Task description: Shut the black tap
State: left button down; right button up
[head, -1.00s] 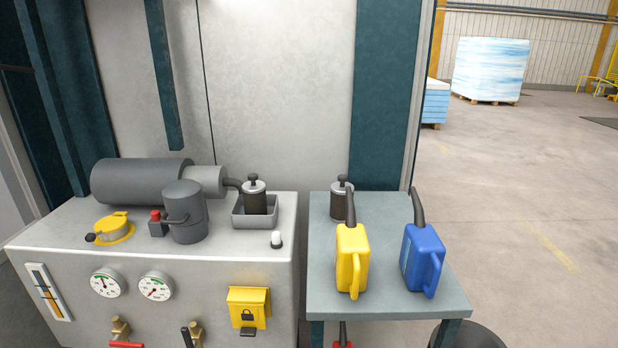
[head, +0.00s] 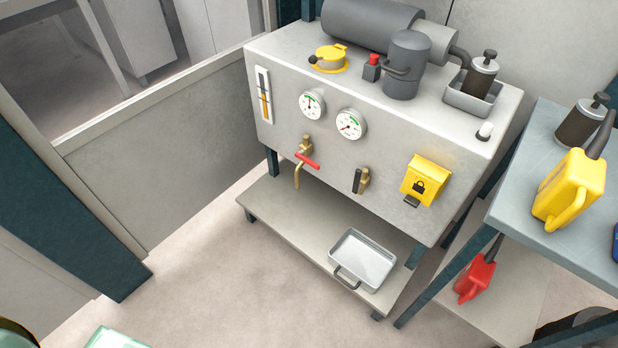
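The black tap (head: 358,181) is on the front face of the grey machine cabinet (head: 385,150), right of centre in the head view. Its black lever stands roughly upright beside a small brass body. A red-handled brass tap (head: 305,160) is to its left, with its red lever lying crosswise and a spout pointing down. Neither of my grippers is in view, and nothing touches the black tap.
A metal tray (head: 364,260) sits on the low shelf (head: 300,232) below the taps. A yellow lock box (head: 423,180) is right of the black tap. A side table (head: 572,232) holds a yellow can (head: 568,190); a red can (head: 475,280) stands beneath.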

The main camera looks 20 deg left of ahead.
aim_at(357, 187)
jog(key=j+z, duration=0.15)
jog(key=z, duration=0.65)
jog(key=j+z, duration=0.5)
jog(key=j, duration=0.2)
jog(key=j+z, duration=0.5)
jog(key=j, duration=0.2)
jog(key=k, duration=0.05)
